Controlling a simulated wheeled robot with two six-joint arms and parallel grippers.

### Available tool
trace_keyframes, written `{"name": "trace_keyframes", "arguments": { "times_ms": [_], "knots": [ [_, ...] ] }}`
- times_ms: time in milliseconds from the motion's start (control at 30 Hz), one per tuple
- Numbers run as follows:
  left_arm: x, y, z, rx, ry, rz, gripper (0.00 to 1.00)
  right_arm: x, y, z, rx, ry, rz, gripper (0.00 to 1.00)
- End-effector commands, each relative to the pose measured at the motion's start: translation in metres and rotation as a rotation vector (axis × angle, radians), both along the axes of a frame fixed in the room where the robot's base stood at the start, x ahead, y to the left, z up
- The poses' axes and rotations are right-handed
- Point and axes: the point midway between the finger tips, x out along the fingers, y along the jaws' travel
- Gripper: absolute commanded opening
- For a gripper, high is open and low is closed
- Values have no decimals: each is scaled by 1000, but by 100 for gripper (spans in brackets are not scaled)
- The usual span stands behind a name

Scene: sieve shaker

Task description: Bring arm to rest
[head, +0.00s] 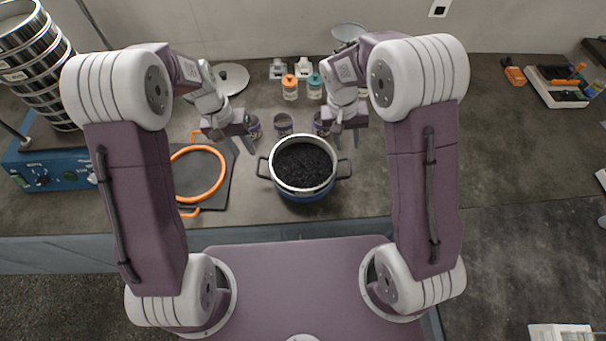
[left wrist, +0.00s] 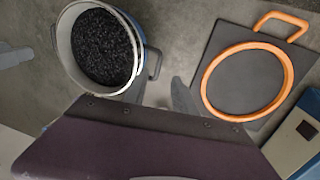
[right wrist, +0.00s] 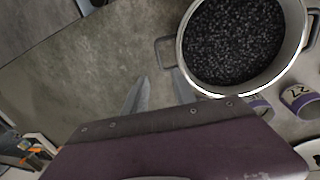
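My left gripper (head: 241,146) hangs above the counter between the orange ring and the pot. In the left wrist view its two fingers (left wrist: 160,98) are spread apart with nothing between them. My right gripper (head: 346,137) hangs above the counter just behind and right of the pot. In the right wrist view its fingers (right wrist: 160,92) are also spread and empty. Both arms are raised and bent over the counter. The blue pot (head: 304,191) with two side handles stands upright, filled with black granules (head: 302,165). It is apart from both grippers.
An orange ring with handles (head: 222,180) lies on a dark plate at left. Several small cups (head: 283,123) and two jars (head: 290,88) stand behind the pot. The counter (head: 420,110) to the right is mostly clear.

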Motion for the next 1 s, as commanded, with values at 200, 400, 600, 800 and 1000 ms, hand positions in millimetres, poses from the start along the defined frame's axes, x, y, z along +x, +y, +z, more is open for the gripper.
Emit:
{"name": "trace_keyframes", "arguments": {
  "times_ms": [200,400,600,800,1000],
  "knots": [
    [0,0,0,0,0,0,32,0,0,0,0,0,0,33],
    [1,0,2,0,-4,0,32,1,-3,1,1,-4,-7,33],
    [-28,7,47,26,-84,-13,32,-29,-31,47,44,-78,-105,33],
    [-116,34,41,128,-104,30,32,-119,-32,40,162,-99,-87,33],
    [-152,48,18,177,-104,99,32,-152,-21,16,212,-112,43,33]
  ]
}}
